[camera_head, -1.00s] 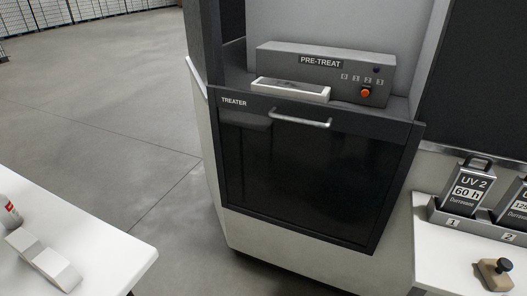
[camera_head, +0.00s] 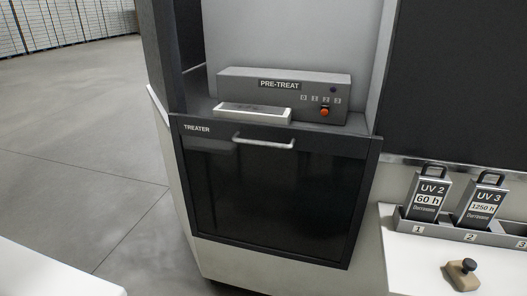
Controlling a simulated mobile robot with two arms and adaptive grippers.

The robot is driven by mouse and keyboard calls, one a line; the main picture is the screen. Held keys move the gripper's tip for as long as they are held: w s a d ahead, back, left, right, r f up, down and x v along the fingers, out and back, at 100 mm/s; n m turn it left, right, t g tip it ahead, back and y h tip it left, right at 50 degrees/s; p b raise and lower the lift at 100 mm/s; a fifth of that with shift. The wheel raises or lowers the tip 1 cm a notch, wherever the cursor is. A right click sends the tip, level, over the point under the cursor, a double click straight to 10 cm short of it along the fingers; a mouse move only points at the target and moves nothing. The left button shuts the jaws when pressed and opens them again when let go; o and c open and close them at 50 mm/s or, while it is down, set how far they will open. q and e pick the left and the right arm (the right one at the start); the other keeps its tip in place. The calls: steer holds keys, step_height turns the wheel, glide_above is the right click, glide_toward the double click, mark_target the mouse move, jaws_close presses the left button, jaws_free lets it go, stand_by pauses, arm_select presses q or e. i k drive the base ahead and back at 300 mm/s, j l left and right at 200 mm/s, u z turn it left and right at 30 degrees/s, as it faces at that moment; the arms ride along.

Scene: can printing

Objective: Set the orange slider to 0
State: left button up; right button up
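The orange slider (camera_head: 324,112) is a small orange knob on the front of the grey PRE-TREAT box (camera_head: 232,84). It sits low on the right part of the panel, below a row of small number labels (camera_head: 320,99) running from 0 to 3. It lies right of the 0 label, around the 2 label; the exact setting is too small to tell. The box stands on the ledge above the dark TREATER door (camera_head: 275,195), which is shut. Neither of my grippers is in view.
A shallow white tray (camera_head: 253,119) lies before the box, above the door's handle (camera_head: 264,143). Open floor lies at left.

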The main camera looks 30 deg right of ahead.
mark_target(324, 110)
steer(key=z, duration=1.5)
